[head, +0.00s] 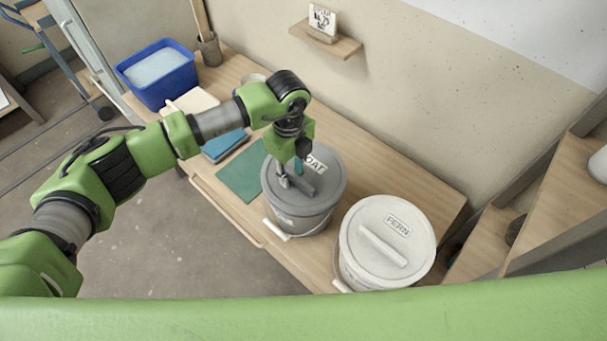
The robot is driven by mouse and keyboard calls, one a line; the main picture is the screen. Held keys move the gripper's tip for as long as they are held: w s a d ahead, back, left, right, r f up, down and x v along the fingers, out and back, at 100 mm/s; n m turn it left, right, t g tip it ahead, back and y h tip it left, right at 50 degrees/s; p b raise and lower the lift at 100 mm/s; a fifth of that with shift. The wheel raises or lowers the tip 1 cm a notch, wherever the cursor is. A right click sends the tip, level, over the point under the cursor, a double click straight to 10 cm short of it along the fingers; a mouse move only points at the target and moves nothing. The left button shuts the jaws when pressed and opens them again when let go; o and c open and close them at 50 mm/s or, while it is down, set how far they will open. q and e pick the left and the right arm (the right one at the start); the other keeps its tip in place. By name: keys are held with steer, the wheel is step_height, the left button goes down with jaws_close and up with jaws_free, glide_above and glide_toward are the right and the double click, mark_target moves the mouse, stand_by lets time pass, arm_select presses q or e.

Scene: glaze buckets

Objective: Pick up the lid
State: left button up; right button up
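A grey bucket (292,222) stands on the wooden table with a grey lid (328,178) on it. The lid has a bar handle (304,187) and a label that seems to read "OAT", partly covered by my arm. My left gripper (291,174) points down over this lid, with its fingertips at the left end of the handle. I cannot tell whether the fingers are closed on the handle. A white bucket with a white lid (411,228) labelled "FERN" stands to the right, its bar handle free. My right gripper is not in view.
On the table (390,163) are a blue tub (180,88), a teal mat (236,177), a blue folded cloth (222,146) and a cup with sticks (210,50). A small wall shelf (338,43) is behind. Wooden shelving (548,215) stands at right.

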arm_select(q)
steer(key=shift+c, duration=0.3)
jaws_close()
